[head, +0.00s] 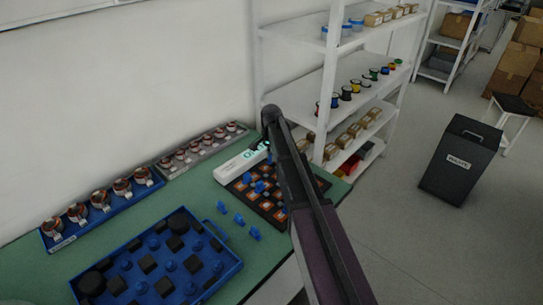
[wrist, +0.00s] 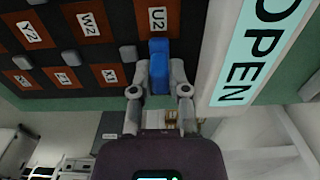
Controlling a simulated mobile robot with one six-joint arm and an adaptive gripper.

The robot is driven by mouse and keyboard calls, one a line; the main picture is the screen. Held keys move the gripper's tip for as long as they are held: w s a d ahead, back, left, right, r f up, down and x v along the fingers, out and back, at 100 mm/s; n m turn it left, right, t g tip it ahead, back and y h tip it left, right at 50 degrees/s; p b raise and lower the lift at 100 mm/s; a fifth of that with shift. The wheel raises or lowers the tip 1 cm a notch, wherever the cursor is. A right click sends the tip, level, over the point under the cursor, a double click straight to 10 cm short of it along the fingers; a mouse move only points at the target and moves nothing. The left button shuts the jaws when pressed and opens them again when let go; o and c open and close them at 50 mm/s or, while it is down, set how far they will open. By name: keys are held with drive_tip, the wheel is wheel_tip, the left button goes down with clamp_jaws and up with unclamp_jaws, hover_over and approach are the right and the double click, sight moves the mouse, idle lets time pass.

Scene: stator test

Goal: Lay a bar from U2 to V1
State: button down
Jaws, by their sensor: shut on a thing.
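My gripper (wrist: 160,88) is shut on a blue bar (wrist: 159,62) in the wrist view. The bar lies between the fingertips, its far end at the lower edge of the copper-coloured plate marked U2 (wrist: 157,18). I cannot tell whether it touches the plate. The dark terminal board (wrist: 100,55) carries more labelled plates, including W2 (wrist: 92,20); the lower row's labels are small, and I cannot surely pick out V1. In the head view the board (head: 266,210) is partly behind my arm, which hides the gripper. Blue pieces (head: 254,187) stand on the board.
A white box reading OPEN (wrist: 262,50) stands right beside the board. Several loose blue pieces (head: 239,219) lie on the green table (head: 200,195). A blue tray (head: 215,283) with black and blue parts is in front. White shelves (head: 345,72) stand behind.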

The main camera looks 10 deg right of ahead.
drive_tip(key=shift+f+b, duration=0.45)
drive_tip(key=shift+f, duration=0.05)
drive_tip(key=c, duration=0.5)
unclamp_jaws()
drive_tip(key=shift+c, duration=0.2)
